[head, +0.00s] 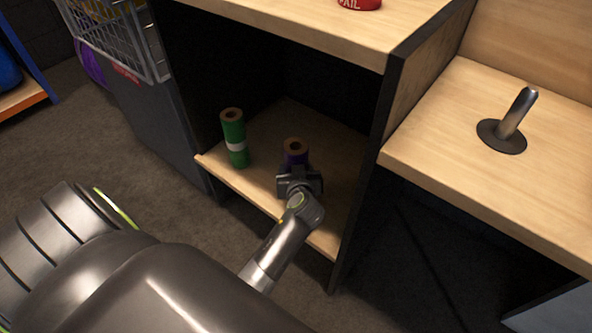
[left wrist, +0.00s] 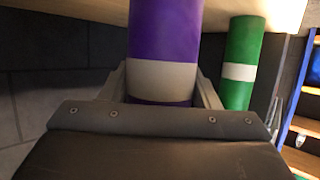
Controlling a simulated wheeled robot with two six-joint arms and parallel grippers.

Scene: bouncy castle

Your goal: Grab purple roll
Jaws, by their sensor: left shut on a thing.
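The purple roll (head: 296,158) stands upright on the low wooden shelf inside the open cabinet, its brown cardboard core showing on top. My left gripper (head: 298,174) is shut on it from the front and hides its lower part in the head view. In the left wrist view the purple roll (left wrist: 165,32) with its pale grey band sits between the two fingers of my left gripper (left wrist: 162,88). My right gripper is not in view.
A green roll (head: 234,132) with a white band stands on the shelf (head: 262,190) to the left of the purple one, with a gap between. The cabinet's dark side panel (head: 376,130) is to the right. The wooden counter (head: 300,22) overhangs above. A wire basket (head: 118,42) hangs at the left.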

